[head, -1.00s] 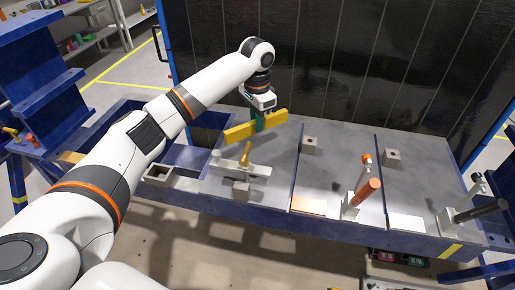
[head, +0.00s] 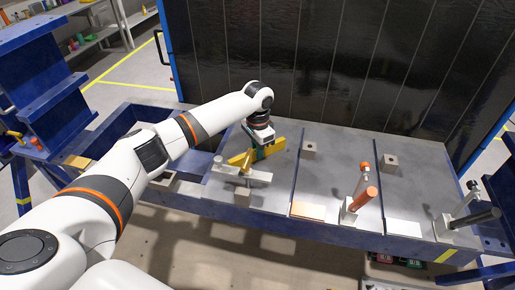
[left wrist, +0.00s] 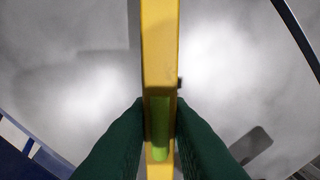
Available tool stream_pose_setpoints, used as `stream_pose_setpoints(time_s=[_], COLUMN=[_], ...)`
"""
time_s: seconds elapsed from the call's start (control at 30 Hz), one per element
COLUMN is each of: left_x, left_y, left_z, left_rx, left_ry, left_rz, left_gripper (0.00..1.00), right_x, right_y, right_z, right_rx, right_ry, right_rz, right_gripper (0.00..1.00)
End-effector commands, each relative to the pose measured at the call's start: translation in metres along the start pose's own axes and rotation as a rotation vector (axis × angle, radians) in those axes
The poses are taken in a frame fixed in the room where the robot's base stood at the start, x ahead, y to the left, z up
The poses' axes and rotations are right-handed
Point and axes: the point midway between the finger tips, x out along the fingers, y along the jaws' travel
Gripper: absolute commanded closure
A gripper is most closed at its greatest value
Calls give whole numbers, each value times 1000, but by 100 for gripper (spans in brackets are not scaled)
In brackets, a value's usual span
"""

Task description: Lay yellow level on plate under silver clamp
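The yellow level (head: 278,143) is gripped near its middle by the green fingers of my left gripper (head: 262,154), low over the left grey plate (head: 222,190). Whether it touches the plate cannot be told. In the left wrist view the level (left wrist: 160,45) runs lengthwise between my two green fingers (left wrist: 159,128). A clamp with a silver bar and brass-yellow handle (head: 242,172) lies across the left plate, just in front of the level, partly overlapping it in the head view. My right gripper is out of view.
The middle plate holds an orange-handled clamp (head: 362,198) standing up, and the right plate a black-handled clamp (head: 475,219). Small square blocks (head: 309,150) (head: 391,160) stand on these plates. A dark panel (head: 340,70) rises behind the blue frame.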

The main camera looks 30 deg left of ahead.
Motion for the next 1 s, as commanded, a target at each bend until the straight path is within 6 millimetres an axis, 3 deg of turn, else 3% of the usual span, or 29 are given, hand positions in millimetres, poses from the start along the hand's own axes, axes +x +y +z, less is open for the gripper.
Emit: stream_pose_setpoints(time_s=[0.03, 0.1, 0.37, 0.53, 1.0], left_x=[0, 0, -1, -11, -103], left_y=[0, 0, 0, 0, 0], left_z=[0, 0, 0, 1, 1], left_rx=[0, 0, 0, 0, -1], left_ry=[0, 0, 0, -3, -3], left_rz=[0, 0, 0, 1, 1], left_gripper=[74, 63, 62, 62, 62], right_x=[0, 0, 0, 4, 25], right_y=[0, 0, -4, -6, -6], right_z=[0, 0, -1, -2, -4], right_rx=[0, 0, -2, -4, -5], right_ry=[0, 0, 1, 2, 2], right_rz=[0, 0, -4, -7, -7], right_gripper=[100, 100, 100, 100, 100])
